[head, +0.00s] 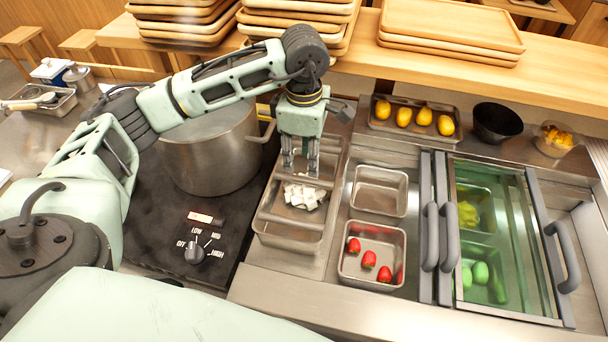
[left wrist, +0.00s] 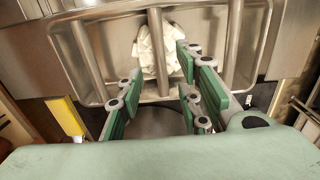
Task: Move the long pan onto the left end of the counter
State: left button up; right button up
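A long metal pan (head: 289,238) with white cubes (head: 305,196) in it sits in the counter, right of the stove. I take it for the long pan. My left gripper (head: 300,168) points down over the far part of this pan, and its fingers hide some of it. In the left wrist view the gripper (left wrist: 160,108) has its green-padded fingers apart, with nothing clearly held between them. The white cubes (left wrist: 154,52) and metal bars across the pan show beyond the fingers. Whether the fingers touch the pan I cannot tell. My right gripper is not in view.
A large pot (head: 208,150) stands on the dark stove close left of the pan. Smaller pans, one with red items (head: 369,260), sit to the right. A tray of yellow items (head: 414,118) lies behind. The left counter (head: 38,140) has free room near a utensil tray (head: 62,103).

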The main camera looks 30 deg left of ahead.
pick_arm(q)
jog(key=shift+r+b, duration=0.3)
jog(key=shift+r, duration=1.45)
